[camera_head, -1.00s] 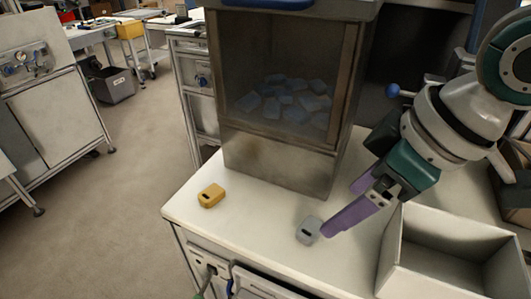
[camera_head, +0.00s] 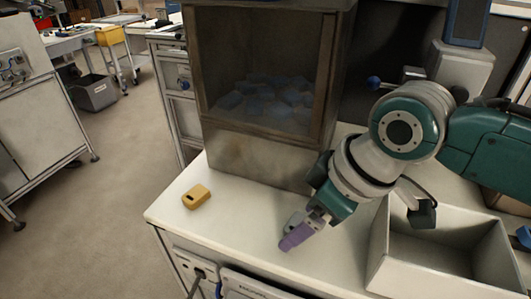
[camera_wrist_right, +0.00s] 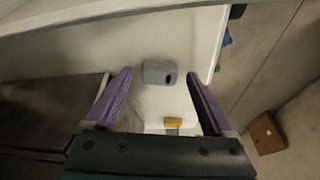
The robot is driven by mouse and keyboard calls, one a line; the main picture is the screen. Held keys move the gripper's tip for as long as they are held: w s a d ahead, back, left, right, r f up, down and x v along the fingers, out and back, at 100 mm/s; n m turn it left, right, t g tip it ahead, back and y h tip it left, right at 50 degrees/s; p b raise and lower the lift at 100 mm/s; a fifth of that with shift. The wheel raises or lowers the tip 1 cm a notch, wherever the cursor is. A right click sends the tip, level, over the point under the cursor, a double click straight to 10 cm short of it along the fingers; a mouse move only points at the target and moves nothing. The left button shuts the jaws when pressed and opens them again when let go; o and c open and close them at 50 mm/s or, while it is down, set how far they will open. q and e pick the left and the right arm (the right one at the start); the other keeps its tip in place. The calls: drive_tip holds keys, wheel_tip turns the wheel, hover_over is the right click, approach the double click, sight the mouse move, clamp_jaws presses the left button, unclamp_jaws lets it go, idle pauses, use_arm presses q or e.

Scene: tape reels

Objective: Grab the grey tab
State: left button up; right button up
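The grey tab (camera_head: 296,219) lies on the white bench top, partly hidden behind my right gripper in the head view. In the right wrist view the grey tab (camera_wrist_right: 160,73) shows whole, with a dark slot at its right end. My right gripper (camera_head: 292,238) has purple fingers. They are spread apart in the right wrist view (camera_wrist_right: 158,88), one on each side of the grey tab, with gaps and nothing held. A yellow tab (camera_head: 196,197) lies on the bench to the left. My left gripper is not in view.
A metal cabinet (camera_head: 260,161) with a clear window and bluish pieces inside stands at the back of the bench. An empty open white box (camera_head: 375,246) sits right of my gripper. The bench's front edge is close by.

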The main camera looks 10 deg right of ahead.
drive_tip(key=c, duration=1.3)
drive_tip(key=shift+r, duration=0.1)
